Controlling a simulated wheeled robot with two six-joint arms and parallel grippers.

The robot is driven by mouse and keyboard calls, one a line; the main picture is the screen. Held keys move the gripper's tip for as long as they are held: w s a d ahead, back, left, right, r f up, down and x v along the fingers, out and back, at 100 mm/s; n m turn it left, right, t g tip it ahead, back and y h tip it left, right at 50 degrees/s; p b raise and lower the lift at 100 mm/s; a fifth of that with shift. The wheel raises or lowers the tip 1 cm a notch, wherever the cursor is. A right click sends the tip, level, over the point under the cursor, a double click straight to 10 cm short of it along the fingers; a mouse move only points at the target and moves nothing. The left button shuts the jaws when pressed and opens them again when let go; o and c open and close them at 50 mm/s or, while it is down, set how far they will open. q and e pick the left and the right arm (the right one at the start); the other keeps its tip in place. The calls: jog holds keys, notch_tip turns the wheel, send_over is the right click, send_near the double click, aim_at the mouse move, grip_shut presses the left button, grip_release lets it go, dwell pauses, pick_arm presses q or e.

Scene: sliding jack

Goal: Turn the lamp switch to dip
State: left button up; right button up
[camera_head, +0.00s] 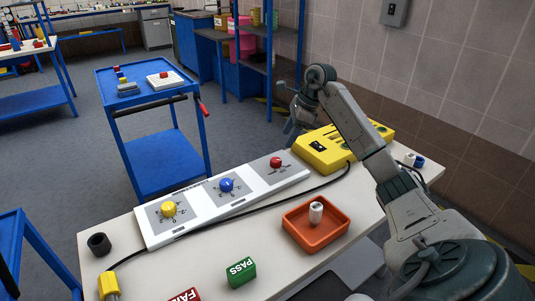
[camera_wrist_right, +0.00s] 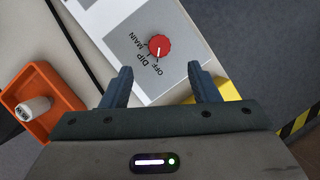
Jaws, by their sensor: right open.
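The lamp switch is a red knob (camera_head: 275,162) on the right-hand grey plate of a long white panel (camera_head: 203,208). In the right wrist view the red knob (camera_wrist_right: 159,46) has labels OFF, DIP and MAIN beside it, and its white mark points towards OFF. My right gripper (camera_wrist_right: 160,69) is open and empty, its fingers apart on the near side of the knob and not touching it. In the head view the right gripper (camera_head: 298,122) hangs behind the panel's right end, partly hidden by my arm. My left gripper is not in view.
A yellow box (camera_head: 324,154) stands just right of the panel, with a black cable running along the panel's front. An orange tray (camera_head: 301,240) holds a white cylinder (camera_head: 316,212). A green PASS block (camera_head: 241,272) lies in front. A blue cart (camera_head: 163,160) stands beyond the table.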

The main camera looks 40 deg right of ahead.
aim_at(276, 160)
jog(key=x, duration=1)
jog(key=shift+s, duration=0.15)
jog(key=c, duration=1)
